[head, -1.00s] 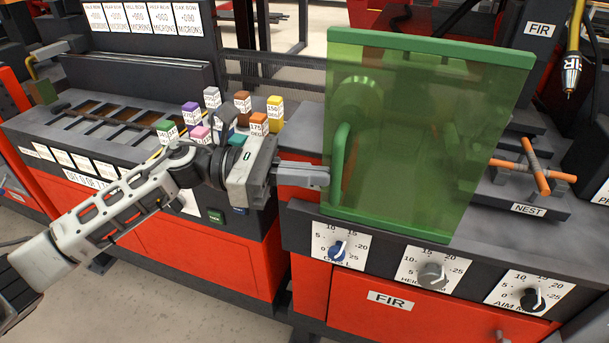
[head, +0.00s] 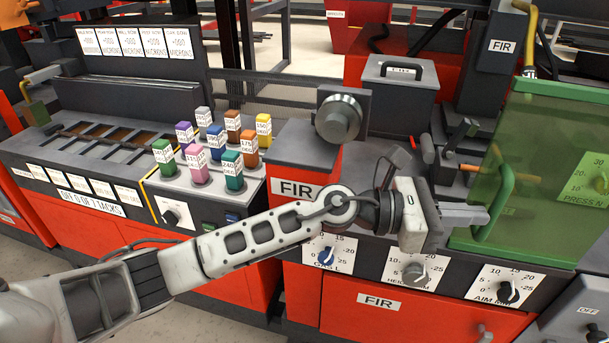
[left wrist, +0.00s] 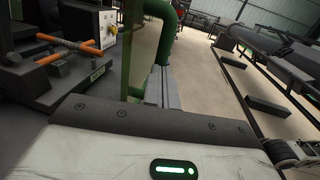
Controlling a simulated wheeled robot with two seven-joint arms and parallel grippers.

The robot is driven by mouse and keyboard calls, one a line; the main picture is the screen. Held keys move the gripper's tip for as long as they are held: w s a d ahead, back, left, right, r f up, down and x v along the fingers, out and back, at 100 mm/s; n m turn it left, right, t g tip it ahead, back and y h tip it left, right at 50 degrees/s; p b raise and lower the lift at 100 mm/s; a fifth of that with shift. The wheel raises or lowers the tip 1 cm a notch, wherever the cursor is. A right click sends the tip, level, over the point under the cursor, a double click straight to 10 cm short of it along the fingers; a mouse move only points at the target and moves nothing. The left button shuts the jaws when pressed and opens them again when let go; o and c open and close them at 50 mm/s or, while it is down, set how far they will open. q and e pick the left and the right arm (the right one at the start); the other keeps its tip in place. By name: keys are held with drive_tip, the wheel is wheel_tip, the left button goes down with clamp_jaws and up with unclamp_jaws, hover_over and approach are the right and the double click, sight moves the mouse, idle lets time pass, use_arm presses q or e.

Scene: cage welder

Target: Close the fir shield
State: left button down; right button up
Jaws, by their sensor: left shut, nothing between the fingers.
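The fir shield (head: 543,170) is a translucent green panel with a solid green frame and handle (head: 497,200). It stands upright at the right end of the FIR station, over the right part of the bench. My left gripper (head: 482,216) is shut and empty, its fingertips at the shield's left edge beside the handle. In the left wrist view, the fingers (left wrist: 163,88) are close against the green handle (left wrist: 164,38); exact contact is hard to tell. My right gripper is not in view.
A grey round chuck (head: 340,117) stands uncovered at the station's left. Knobs (head: 415,274) line the front panel below my arm. Several coloured labelled blocks (head: 232,170) stand on the left bench. An orange T-handle (left wrist: 68,50) shows in the left wrist view.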

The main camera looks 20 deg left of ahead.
use_arm(q)
drive_tip(key=shift+d, duration=0.15)
